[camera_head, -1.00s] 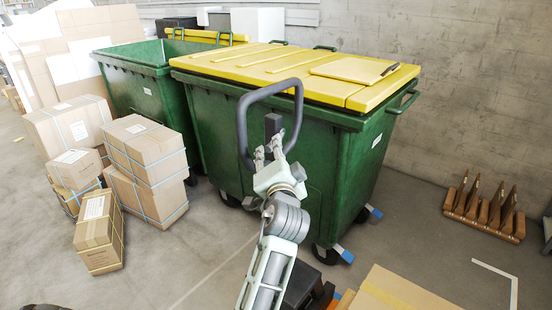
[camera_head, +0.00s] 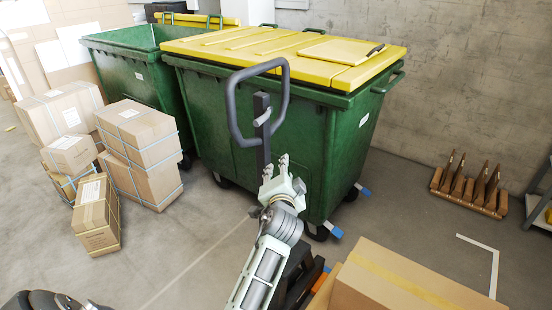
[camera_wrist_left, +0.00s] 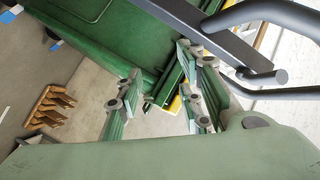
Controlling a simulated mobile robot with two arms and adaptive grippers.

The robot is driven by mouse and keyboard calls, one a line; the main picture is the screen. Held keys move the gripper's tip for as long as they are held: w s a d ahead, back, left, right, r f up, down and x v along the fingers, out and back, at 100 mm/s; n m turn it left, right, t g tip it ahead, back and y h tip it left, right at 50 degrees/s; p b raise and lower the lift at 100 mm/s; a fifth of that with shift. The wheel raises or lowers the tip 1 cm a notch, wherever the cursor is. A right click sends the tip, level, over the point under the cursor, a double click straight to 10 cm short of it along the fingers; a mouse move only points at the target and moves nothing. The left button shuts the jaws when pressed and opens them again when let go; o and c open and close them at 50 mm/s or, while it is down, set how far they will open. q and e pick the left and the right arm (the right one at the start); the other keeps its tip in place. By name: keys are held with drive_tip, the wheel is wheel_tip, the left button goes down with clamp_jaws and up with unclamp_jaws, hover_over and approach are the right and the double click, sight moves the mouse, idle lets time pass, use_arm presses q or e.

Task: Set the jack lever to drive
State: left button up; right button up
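The pallet jack's dark handle loop (camera_head: 232,105) stands upright before the green bin. It also shows large in the left wrist view (camera_wrist_left: 275,18). A small light-grey lever (camera_head: 262,117) sits on the dark shaft (camera_head: 263,150) inside the loop. In the left wrist view a short grey rod with a round end (camera_wrist_left: 262,77) sticks out by the shaft; it looks like this lever. My left gripper (camera_head: 276,166) is just below the loop, in front of the shaft. In the left wrist view its fingers (camera_wrist_left: 160,68) are apart with nothing between them. My right gripper is not visible.
Green bins (camera_head: 285,145), one with a yellow lid (camera_head: 285,48), stand behind the handle. Strapped cardboard boxes (camera_head: 140,150) are stacked at left. A large carton (camera_head: 400,285) is at bottom right, and a brown slotted rack (camera_head: 468,190) lies by the wall.

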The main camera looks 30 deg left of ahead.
use_arm(q)
drive_tip(key=d+f+m+g+h, duration=0.1)
drive_tip(key=d+f, duration=0.3)
drive_tip(key=f, duration=0.9)
drive_tip(key=shift+s+f+h, duration=0.3)
drive_tip(key=shift+h, duration=0.5)
drive_tip(key=s+d+f+g+h, duration=0.1)
drive_tip(key=s+d+f+g, duration=0.1)
drive_tip(key=s+f, duration=0.6)
drive_tip(key=s+d+f+g+h, duration=0.2)
drive_tip(key=s+d+f, duration=0.15)
drive_tip(key=f, duration=0.85)
drive_tip(key=s+d+f+g+h, duration=0.1)
drive_tip(key=s+d+f, duration=0.1)
drive_tip(key=s+f, duration=0.65)
drive_tip(key=s+f+n+g, duration=0.1)
drive_tip(key=s+f, duration=0.5)
drive_tip(key=s, duration=0.6)
drive_tip(key=s+f+n+g+h, duration=0.1)
drive_tip(key=s+f+g, duration=0.2)
drive_tip(key=s, duration=0.9)
drive_tip(key=s+f+n+g, duration=0.1)
drive_tip(key=s+f+g, duration=0.1)
drive_tip(key=s+f, duration=0.8)
drive_tip(key=shift+s+g, duration=0.4)
drive_tip(key=shift+s, duration=0.8)
